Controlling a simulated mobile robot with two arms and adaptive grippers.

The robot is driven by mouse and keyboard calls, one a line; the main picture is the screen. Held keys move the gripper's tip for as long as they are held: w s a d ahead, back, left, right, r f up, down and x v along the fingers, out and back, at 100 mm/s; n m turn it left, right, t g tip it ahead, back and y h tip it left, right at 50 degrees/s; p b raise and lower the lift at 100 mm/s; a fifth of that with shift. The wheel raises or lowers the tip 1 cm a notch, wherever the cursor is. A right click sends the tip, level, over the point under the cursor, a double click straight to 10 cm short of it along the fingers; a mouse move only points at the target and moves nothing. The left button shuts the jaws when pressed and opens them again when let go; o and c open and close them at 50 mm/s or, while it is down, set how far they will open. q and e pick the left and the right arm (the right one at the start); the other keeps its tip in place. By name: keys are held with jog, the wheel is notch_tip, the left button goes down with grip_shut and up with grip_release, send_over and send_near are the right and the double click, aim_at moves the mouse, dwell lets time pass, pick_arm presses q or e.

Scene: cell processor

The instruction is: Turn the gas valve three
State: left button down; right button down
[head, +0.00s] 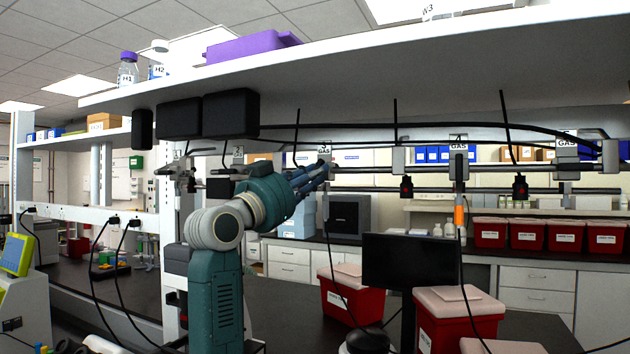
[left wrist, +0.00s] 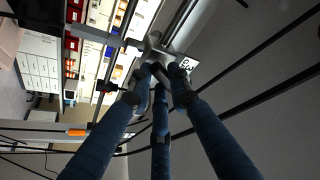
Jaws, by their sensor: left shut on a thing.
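The gas valve three, a grey metal fitting on the rail, carries a white tag (head: 324,147) reading 3 GAS in the head view. My left gripper (head: 321,170) reaches up to it from the left and hides most of the valve there. In the left wrist view the valve (left wrist: 155,50) is a pale metal body, with its tag (left wrist: 188,64) beside it. The three blue fingers of my left gripper (left wrist: 160,82) close together on the valve's near end. My right gripper is in neither view.
Other gas valves hang on the same rail, such as one tagged 4 (head: 458,143). A white shelf (head: 400,65) and black cables run above. A black monitor (head: 410,262) and red bins (head: 340,295) stand on the dark bench below.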

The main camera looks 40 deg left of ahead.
pick_arm(q)
jog(key=m+g+h+p, duration=0.1)
jog(key=m+p, duration=0.2)
jog(key=m, duration=0.1)
jog(key=m+g+h+p, duration=0.1)
jog(key=m+p, duration=0.1)
jog(key=m, duration=0.2)
jog(key=m+g+h+p, duration=0.1)
jog(key=m+g+p, duration=0.1)
jog(key=m, duration=0.3)
jog(key=shift+s+a+r+p, duration=0.15)
jog(key=shift+a+p, duration=0.2)
jog(key=shift+p, duration=0.5)
jog(key=c, duration=1.6)
grip_release()
jog(key=s, duration=0.8)
jog(key=s+a, duration=0.1)
jog(key=s, duration=0.3)
jog(key=shift+r, duration=0.1)
